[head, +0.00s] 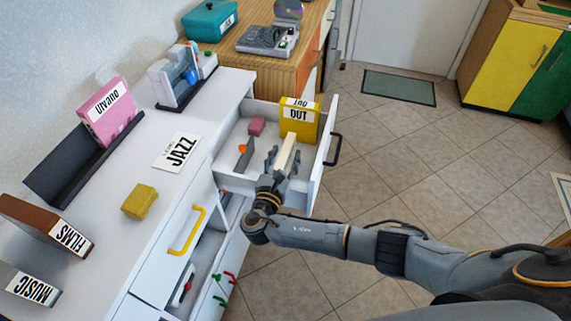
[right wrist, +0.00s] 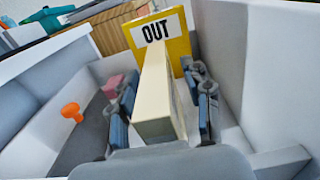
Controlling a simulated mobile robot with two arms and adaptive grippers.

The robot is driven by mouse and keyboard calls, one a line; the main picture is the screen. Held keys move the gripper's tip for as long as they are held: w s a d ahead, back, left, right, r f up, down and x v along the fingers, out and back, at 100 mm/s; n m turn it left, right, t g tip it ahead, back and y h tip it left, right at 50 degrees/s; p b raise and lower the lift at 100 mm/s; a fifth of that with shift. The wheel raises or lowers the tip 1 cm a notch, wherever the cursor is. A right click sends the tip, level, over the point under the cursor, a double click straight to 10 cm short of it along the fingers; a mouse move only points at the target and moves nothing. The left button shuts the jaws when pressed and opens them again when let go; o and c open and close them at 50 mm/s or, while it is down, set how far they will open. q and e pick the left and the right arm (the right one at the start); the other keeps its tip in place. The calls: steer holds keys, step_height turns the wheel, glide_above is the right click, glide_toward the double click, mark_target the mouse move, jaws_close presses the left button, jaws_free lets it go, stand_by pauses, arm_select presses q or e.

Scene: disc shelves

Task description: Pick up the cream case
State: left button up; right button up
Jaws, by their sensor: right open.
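The cream case (head: 287,152) stands on edge in the open top drawer, in front of a yellow case labelled OUT (head: 301,120). In the right wrist view the cream case (right wrist: 158,95) lies between the two fingers of my right gripper (right wrist: 163,108). The fingers are spread, with a gap showing on the right; on the left the gap is hard to judge. In the head view my right gripper (head: 283,162) reaches into the drawer over the case's near end. My left gripper is not in view.
The drawer (head: 233,181) also holds a pink block (head: 257,127) and an orange-knobbed tool (head: 242,151). Its front wall has a dark handle (head: 334,150). A lower drawer (head: 203,262) is open too. The white top (head: 200,120) carries a JAZZ card, a yellow sponge and cases.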

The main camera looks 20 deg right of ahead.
jaws_close()
steer(key=shift+r, duration=0.1)
